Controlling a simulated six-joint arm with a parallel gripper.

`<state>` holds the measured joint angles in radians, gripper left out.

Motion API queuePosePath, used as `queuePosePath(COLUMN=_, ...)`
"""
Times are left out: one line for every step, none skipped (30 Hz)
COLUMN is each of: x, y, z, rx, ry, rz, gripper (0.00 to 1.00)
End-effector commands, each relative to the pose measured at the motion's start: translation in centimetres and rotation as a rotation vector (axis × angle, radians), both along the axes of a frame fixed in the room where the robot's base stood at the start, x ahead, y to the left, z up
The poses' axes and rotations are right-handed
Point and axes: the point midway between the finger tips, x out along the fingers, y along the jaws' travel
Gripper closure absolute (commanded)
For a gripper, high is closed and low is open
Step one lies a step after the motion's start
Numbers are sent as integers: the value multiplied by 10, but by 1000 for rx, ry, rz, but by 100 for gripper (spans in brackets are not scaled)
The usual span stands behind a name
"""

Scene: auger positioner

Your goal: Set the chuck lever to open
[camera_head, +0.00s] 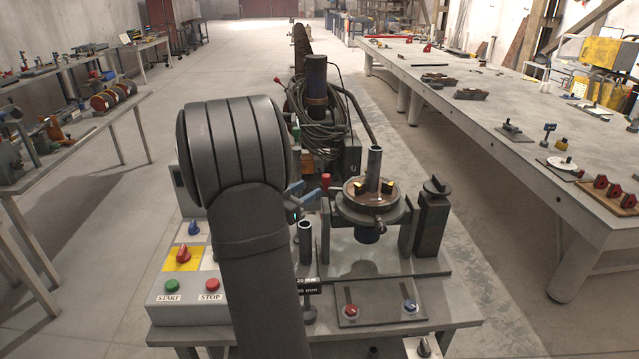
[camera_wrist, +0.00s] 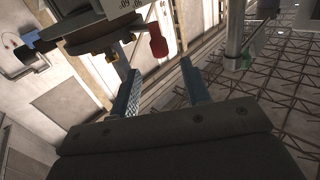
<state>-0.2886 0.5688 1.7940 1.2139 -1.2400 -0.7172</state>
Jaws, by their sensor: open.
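The chuck (camera_head: 374,200) is a round grey disc with yellow-marked jaws, and a dark tube stands upright in it. A red knob (camera_head: 326,181), seemingly the chuck lever's handle, is at the chuck's left side. My gripper (camera_head: 312,188) has blue fingers, spread apart and pointing right, close to the knob. In the wrist view the red knob (camera_wrist: 158,40) is above and between the open fingertips (camera_wrist: 160,69), with no visible contact. The lever's arm is mostly hidden and I cannot read its setting.
A control box with START (camera_head: 172,286) and STOP (camera_head: 212,285) buttons stands at the left. A plate with red and blue knobs (camera_head: 380,309) lies in front of the chuck. A dark post (camera_head: 432,225) stands right of it, and a cable coil (camera_head: 318,120) hangs behind.

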Motion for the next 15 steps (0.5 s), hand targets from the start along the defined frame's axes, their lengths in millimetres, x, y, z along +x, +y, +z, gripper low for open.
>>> queuePosePath(x=-9, y=11, z=0, rx=-1, ry=1, rz=6, gripper=57)
queuePosePath(x=-14, y=16, z=0, rx=-1, ry=1, rz=5, gripper=57)
queuePosePath(x=-20, y=23, z=0, rx=0, ry=0, rz=6, gripper=57)
queuePosePath(x=-25, y=28, z=1, rx=-1, ry=-1, rz=6, gripper=57)
queuePosePath(x=-29, y=32, z=0, rx=0, ry=0, rz=5, gripper=57)
queuePosePath(x=-35, y=38, z=0, rx=0, ry=0, rz=5, gripper=57)
queuePosePath(x=-38, y=42, z=0, rx=0, ry=0, rz=5, gripper=57)
queuePosePath(x=-42, y=45, z=0, rx=-1, ry=-1, rz=4, gripper=57)
queuePosePath(x=-46, y=49, z=0, rx=0, ry=0, rz=4, gripper=57)
queuePosePath(x=-49, y=52, z=0, rx=0, ry=0, rz=4, gripper=57)
queuePosePath(x=-51, y=54, z=0, rx=0, ry=0, rz=3, gripper=57)
queuePosePath(x=-54, y=57, z=0, rx=-1, ry=-1, rz=3, gripper=57)
queuePosePath(x=-56, y=59, z=0, rx=0, ry=0, rz=2, gripper=57)
queuePosePath(x=-58, y=60, z=0, rx=0, ry=0, rz=2, gripper=57)
queuePosePath(x=-59, y=62, z=0, rx=0, ry=0, rz=1, gripper=57)
